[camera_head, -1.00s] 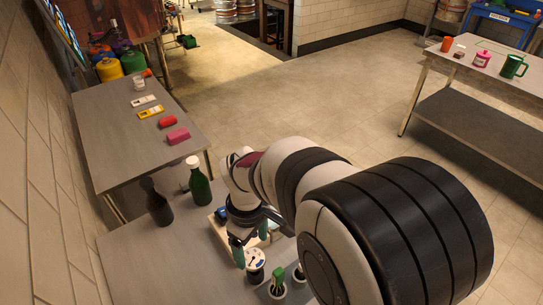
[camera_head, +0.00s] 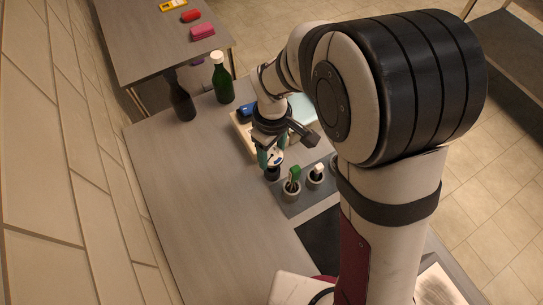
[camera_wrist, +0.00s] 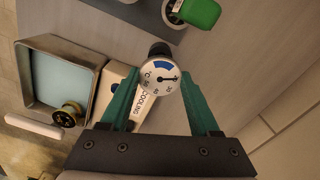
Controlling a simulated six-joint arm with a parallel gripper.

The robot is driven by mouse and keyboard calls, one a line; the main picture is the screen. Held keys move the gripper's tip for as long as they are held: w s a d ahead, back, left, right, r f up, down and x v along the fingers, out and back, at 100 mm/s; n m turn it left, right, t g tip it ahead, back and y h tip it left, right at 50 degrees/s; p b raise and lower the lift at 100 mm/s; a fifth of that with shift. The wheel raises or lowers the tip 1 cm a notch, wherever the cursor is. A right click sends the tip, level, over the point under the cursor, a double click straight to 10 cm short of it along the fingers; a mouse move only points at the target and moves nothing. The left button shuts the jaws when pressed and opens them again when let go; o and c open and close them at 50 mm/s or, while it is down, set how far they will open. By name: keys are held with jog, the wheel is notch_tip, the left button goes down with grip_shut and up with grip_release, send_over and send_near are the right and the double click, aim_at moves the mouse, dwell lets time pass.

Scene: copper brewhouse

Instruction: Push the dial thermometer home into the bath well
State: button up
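The dial thermometer (camera_wrist: 160,76) has a round white face with a blue arc and a black pointer. In the wrist view it sits between the two green fingers of my gripper (camera_wrist: 160,83), which meet its sides. The gripper also shows in the head view (camera_head: 270,160), pointing down with the white dial (camera_head: 278,158) at its fingers. A black part (camera_head: 272,174) shows just below; I cannot tell whether the stem is still seated there. The bath (camera_wrist: 65,75) is a grey-rimmed box with pale teal inside, to the left in the wrist view. Its well is not clearly visible.
Grey holders stand beside the gripper, one with a green-topped item (camera_head: 294,174), one with a white-topped item (camera_head: 318,168). A green bottle (camera_head: 222,80) and a dark bottle (camera_head: 181,100) stand behind. The left worktop (camera_head: 200,200) is clear.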

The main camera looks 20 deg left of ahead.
grip_shut()
jog(key=shift+r, duration=0.15)
jog(key=shift+r, duration=3.9)
jog(key=shift+w, duration=0.1)
jog(key=w+a, duration=0.1)
jog(key=w, duration=0.9)
jog(key=w+a, duration=0.2)
jog(key=w, duration=0.9)
jog(key=shift+a+r, duration=0.25)
jog(key=shift+r, duration=0.05)
